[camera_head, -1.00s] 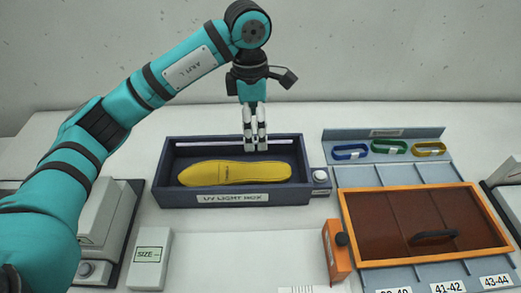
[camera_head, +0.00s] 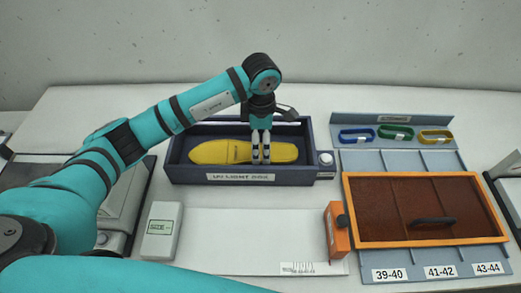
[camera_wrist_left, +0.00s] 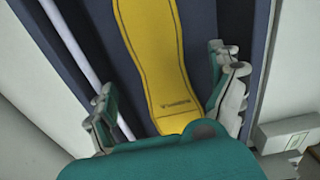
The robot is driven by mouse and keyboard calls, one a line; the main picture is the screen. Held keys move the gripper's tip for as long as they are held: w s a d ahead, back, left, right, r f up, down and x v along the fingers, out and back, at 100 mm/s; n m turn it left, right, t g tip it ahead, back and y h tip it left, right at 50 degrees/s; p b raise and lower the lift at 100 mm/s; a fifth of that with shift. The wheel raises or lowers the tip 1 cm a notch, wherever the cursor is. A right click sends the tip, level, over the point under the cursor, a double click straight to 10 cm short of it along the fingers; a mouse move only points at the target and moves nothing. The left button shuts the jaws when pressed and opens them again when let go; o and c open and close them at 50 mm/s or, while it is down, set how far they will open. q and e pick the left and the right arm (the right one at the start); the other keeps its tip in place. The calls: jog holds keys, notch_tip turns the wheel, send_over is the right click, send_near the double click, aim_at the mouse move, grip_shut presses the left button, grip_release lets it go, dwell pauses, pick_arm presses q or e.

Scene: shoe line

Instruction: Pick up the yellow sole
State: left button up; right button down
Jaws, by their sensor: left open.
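The yellow sole (camera_head: 215,152) lies flat in the dark blue UV light box (camera_head: 186,176), its long side along the box. My left gripper (camera_head: 261,160) points down into the box, over the right half of the sole. In the left wrist view its two fingers (camera_wrist_left: 168,100) are apart, one on each side of the sole (camera_wrist_left: 158,55), with gaps visible between them and it. I cannot tell how high the fingertips are above the sole. My right gripper is out of view.
An orange-framed lidded case (camera_head: 425,244) with a black handle stands at the right, above size labels. Blue, green and yellow bands (camera_head: 396,134) lie behind it. A small size display box (camera_head: 162,230) and an orange device (camera_head: 336,230) stand in front of the UV box.

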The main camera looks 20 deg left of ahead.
aim_at(261, 151)
pick_arm(q)
jog(key=shift+f+p, duration=0.45)
jog(key=shift+f, duration=1.45)
jog(key=c, duration=1.5)
